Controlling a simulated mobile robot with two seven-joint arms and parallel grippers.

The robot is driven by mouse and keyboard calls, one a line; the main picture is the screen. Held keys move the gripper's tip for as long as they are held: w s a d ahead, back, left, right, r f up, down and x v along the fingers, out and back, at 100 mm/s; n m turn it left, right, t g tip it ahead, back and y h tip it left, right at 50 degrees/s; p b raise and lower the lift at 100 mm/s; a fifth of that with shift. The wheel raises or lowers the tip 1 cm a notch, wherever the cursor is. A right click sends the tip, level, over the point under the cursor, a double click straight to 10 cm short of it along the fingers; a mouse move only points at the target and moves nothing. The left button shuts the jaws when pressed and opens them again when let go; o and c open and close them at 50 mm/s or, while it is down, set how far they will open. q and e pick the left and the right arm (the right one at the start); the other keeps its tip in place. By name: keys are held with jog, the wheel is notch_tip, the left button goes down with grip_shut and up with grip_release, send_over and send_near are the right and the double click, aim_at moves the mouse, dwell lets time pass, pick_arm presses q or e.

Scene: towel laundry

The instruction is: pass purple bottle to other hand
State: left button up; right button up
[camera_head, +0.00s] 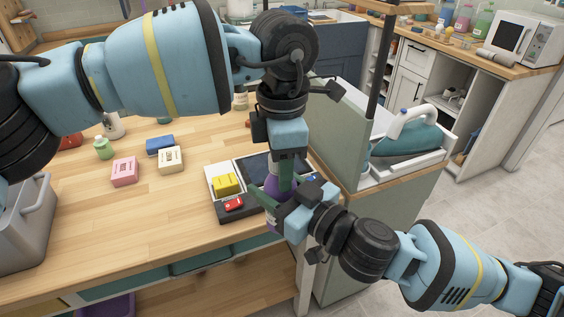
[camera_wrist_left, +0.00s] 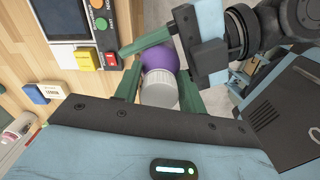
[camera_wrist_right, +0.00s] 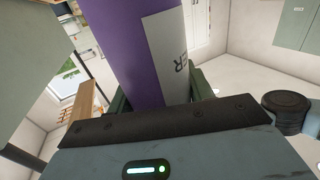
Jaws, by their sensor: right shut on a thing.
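The purple bottle (camera_head: 271,186) is held off the table near its right edge, between my two grippers. In the left wrist view its purple body (camera_wrist_left: 164,57) and white end (camera_wrist_left: 158,90) show. In the right wrist view it is close up, purple (camera_wrist_right: 122,45) with a white label. My right gripper (camera_head: 272,207) is shut on the bottle's body. My left gripper (camera_head: 283,182) points down from above, its green fingers (camera_wrist_left: 158,85) on either side of the white end. They look open; contact is hard to tell. My grippers hide part of the bottle.
Pink (camera_head: 124,172), cream (camera_head: 170,160) and blue (camera_head: 160,144) blocks lie left on the table. A grey-green panel (camera_head: 335,135) and an iron (camera_head: 408,135) stand close right.

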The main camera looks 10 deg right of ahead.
jog(key=o, duration=1.3)
jog(key=shift+c, duration=0.2)
jog(key=v, duration=0.8)
jog(key=s+a+f+m+t+y, duration=0.1)
jog(key=s+a+f+m+y, duration=0.15)
jog(key=s+a+f, duration=0.2)
jog(key=s+d+f+m+g+h, duration=0.1)
jog(key=s+d+f+h, duration=0.15)
jog(key=f, duration=0.75)
jog(key=s+d+f+m+g+h, duration=0.1)
jog(key=s+d+f+h, duration=0.2)
jog(key=f, duration=0.8)
jog(key=s+d+f+m+g+h, duration=0.1)
jog(key=s+d+f+g+h, duration=0.3)
jog(key=s+d+f, duration=0.6)
notch_tip(320, 180, down, 3)
jog(key=s+h, duration=0.1)
jog(key=h, duration=0.1)
jog(key=shift+d+f+h, duration=0.2)
jog(key=shift+d+h, duration=0.2)
jog(key=shift+m, duration=0.25)
